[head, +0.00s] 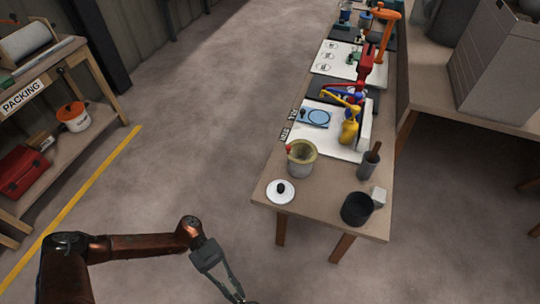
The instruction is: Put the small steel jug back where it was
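I cannot pick out a small steel jug for certain in the head view. The nearest steel-like vessel is a grey pot (301,168) with a yellowish rim, standing on the near end of the long table; something with a red tip shows at its left rim. My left gripper (240,297) is low in the picture, over the floor and short of the table. Its fingers point down to the bottom edge, where the tips are partly cut off, so I cannot tell whether they hold anything. My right gripper is out of view.
The long wooden table (262,187) holds a white lid (281,191), a black cup (356,209), a white block (379,197), a dark holder (368,168) and several small coloured arms. A packing bench (103,117) stands left. Bare floor (190,130) lies between.

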